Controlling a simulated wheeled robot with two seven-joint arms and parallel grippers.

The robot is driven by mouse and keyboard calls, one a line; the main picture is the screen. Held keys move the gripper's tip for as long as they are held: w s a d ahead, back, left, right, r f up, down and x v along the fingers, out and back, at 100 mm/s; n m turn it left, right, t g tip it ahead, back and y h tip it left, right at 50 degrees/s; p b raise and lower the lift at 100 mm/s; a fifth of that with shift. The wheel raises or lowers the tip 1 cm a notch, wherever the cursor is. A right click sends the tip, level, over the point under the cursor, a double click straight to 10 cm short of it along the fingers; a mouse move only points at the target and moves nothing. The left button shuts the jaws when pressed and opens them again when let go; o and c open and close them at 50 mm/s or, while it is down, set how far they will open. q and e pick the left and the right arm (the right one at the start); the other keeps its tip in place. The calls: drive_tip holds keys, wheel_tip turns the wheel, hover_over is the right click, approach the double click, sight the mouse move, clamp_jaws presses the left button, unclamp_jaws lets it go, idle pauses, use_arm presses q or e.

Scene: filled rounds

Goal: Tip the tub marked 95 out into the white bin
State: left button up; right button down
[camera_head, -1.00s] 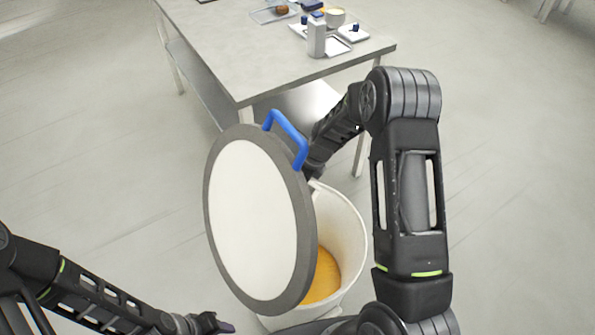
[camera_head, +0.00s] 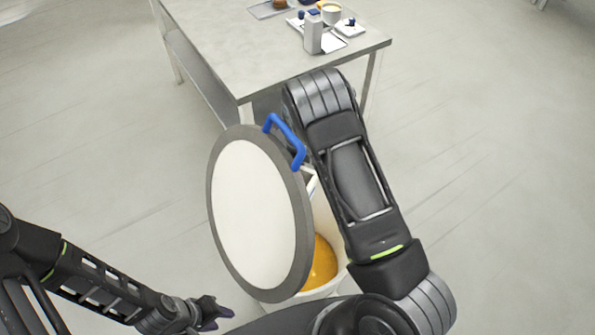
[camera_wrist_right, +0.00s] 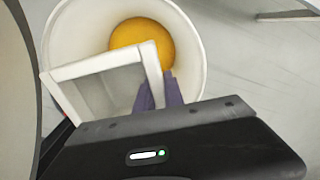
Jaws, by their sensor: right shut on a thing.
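The white bin (camera_head: 323,222) stands on the floor below me, with an orange-yellow mass (camera_head: 322,268) at its bottom. My right gripper (camera_wrist_right: 160,92) is shut on the wall of a square, pale tub (camera_wrist_right: 72,96) and holds it over the bin's mouth (camera_wrist_right: 193,45) in the right wrist view. The tub is tilted, and its visible inside looks grey and bare. No mark on it is readable. In the head view my right arm hides this gripper and most of the tub. My left gripper (camera_head: 219,314) appears open and empty, low and left of the bin.
A round grey-rimmed lid (camera_head: 218,222) with a blue handle (camera_head: 285,142) stands nearly upright at the bin's left side. A grey table (camera_head: 235,50) behind carries a carton (camera_head: 313,36), trays and a cup (camera_head: 331,13). The floor at right is clear.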

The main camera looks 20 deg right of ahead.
drive_tip(key=shift+r, duration=0.1)
wheel_tip(320, 180, up, 2)
drive_tip(key=shift+p, duration=0.4)
drive_tip(key=shift+r, duration=2.45)
